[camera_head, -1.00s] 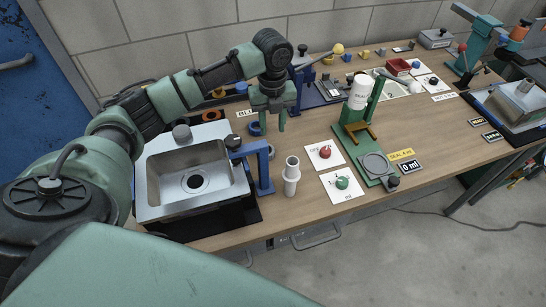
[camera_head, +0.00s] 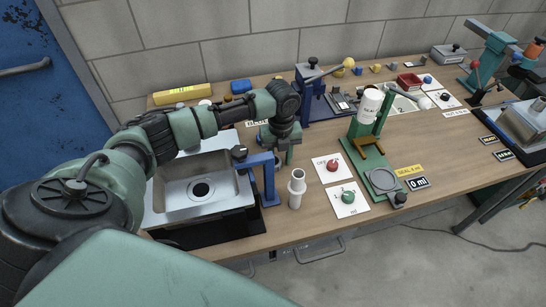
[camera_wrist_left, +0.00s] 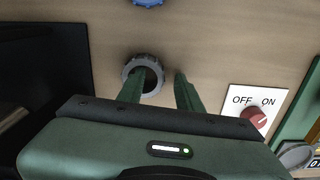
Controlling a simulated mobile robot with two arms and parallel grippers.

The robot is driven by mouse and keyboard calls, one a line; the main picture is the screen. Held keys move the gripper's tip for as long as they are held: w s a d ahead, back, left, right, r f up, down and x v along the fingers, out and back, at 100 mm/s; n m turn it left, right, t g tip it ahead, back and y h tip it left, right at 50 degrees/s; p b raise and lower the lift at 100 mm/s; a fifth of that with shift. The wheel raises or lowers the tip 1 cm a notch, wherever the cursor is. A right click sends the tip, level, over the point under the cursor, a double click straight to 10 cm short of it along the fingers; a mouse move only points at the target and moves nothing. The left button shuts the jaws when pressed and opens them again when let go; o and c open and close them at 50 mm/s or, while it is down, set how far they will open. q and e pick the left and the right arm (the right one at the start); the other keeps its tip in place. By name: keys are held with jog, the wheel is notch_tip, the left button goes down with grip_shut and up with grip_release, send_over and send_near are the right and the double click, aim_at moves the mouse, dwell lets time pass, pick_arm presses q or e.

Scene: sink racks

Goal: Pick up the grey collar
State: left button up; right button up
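The grey collar (camera_wrist_left: 136,62), a ring with a ridged rim and dark hole, lies on the wooden table in the left wrist view. My left gripper (camera_wrist_left: 158,84) is open, its two green fingers apart. Its left finger overlaps the collar's lower part and hole in this view; its right finger is to the right of the collar. I cannot tell whether they touch. In the head view the left gripper (camera_head: 280,154) points down over the table behind the white pipe (camera_head: 296,190), and the collar is hidden or too unclear to make out. My right gripper is not in view.
A metal sink (camera_head: 175,190) with a blue bracket (camera_head: 268,178) stands left of the white pipe. A card with a red knob (camera_head: 332,166) and one with a green knob (camera_head: 348,197) lie to the right. A green stand (camera_head: 357,155) is beyond them. A blue part (camera_wrist_left: 148,2) shows at the wrist view's top.

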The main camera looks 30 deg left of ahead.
pick_arm(q)
grip_shut()
jog(key=shift+r, duration=0.1)
